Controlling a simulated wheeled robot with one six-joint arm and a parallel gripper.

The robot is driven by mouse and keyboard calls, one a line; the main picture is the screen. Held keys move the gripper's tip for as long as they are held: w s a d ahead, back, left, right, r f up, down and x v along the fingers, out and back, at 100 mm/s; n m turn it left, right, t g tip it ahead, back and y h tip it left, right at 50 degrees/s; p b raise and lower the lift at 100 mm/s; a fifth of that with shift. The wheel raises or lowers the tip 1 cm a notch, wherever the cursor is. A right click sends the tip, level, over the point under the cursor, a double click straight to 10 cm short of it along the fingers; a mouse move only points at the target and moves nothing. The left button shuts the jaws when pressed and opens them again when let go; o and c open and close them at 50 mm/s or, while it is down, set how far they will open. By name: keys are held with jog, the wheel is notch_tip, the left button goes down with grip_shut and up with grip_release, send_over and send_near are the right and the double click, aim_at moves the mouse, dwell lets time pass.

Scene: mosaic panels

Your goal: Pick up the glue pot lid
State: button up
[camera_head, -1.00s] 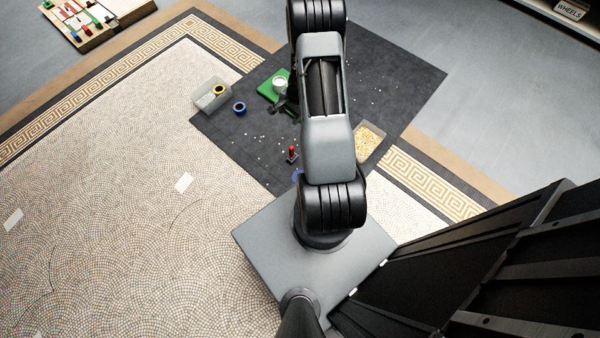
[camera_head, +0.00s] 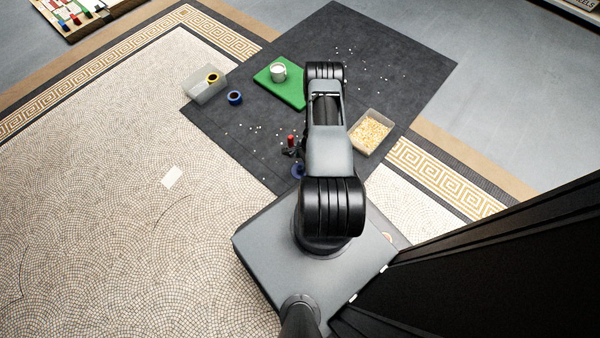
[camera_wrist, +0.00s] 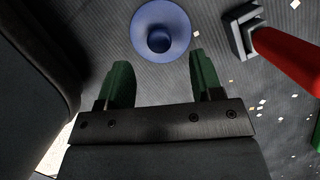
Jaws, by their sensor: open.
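The glue pot lid appears to be the blue round disc with a raised dark-centred knob (camera_wrist: 161,28) in the wrist view. It lies on the dark mat, just beyond my fingertips and roughly centred between them. In the head view a blue bit of it (camera_head: 297,171) shows beside my arm, partly hidden. My gripper (camera_wrist: 162,78) is open and empty, with its two green-tipped fingers apart. In the head view my arm mostly hides the gripper. A white pot (camera_head: 278,72), perhaps the glue pot, stands on a green board (camera_head: 292,92).
The dark mat (camera_head: 225,135) carries scattered pale chips. A tray of yellowish pieces (camera_head: 370,132) stands right of my arm.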

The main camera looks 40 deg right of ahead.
aim_at(300, 167)
jog(key=shift+b+x, duration=1.75)
jog(key=shift+x, duration=1.35)
jog(key=shift+r, duration=0.1)
jog(key=c, duration=1)
